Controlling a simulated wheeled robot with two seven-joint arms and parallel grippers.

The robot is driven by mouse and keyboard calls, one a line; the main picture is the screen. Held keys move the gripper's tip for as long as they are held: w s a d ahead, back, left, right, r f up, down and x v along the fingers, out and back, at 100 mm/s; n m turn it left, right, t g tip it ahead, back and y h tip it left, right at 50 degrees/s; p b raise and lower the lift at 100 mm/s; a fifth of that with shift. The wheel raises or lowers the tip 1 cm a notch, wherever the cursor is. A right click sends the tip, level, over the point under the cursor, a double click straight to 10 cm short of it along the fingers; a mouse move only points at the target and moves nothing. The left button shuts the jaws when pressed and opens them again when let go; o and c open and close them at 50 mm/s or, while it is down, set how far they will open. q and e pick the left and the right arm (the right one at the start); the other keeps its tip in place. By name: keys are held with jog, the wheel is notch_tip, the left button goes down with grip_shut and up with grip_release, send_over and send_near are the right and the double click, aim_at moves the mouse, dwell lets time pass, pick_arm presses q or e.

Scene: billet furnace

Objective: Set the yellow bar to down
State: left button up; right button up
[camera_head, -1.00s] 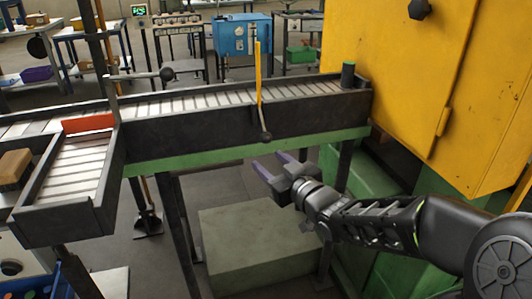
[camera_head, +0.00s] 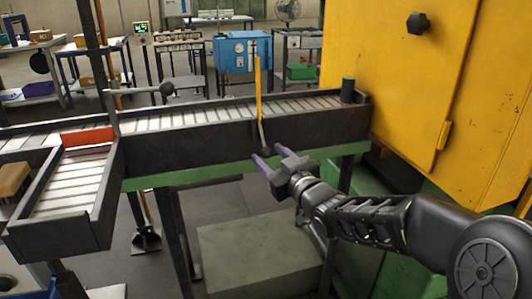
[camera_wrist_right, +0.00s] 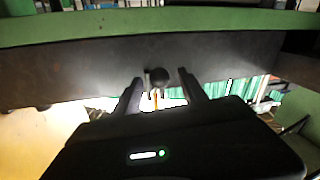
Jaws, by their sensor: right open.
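The yellow bar (camera_head: 258,75) stands upright at the conveyor's front wall. Below it, a dark lever ending in a ball knob (camera_head: 267,150) hangs in front of that wall. My right gripper (camera_head: 272,157) is open, its two purple-tipped fingers at the height of the knob. In the right wrist view the knob (camera_wrist_right: 159,77) shows between the two finger ends (camera_wrist_right: 161,88). Contact with it cannot be told. My left gripper is not in view.
The roller conveyor (camera_head: 200,142) with a green rail runs behind the gripper. A yellow cabinet (camera_head: 385,75) stands at the right. A pale block (camera_head: 260,245) lies below. An orange piece (camera_head: 87,137) and another lever (camera_head: 140,91) are at the left.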

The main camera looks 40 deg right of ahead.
jog(key=shift+w+d, duration=0.15)
jog(key=shift+w, duration=1.05)
grip_shut()
dwell(0.6)
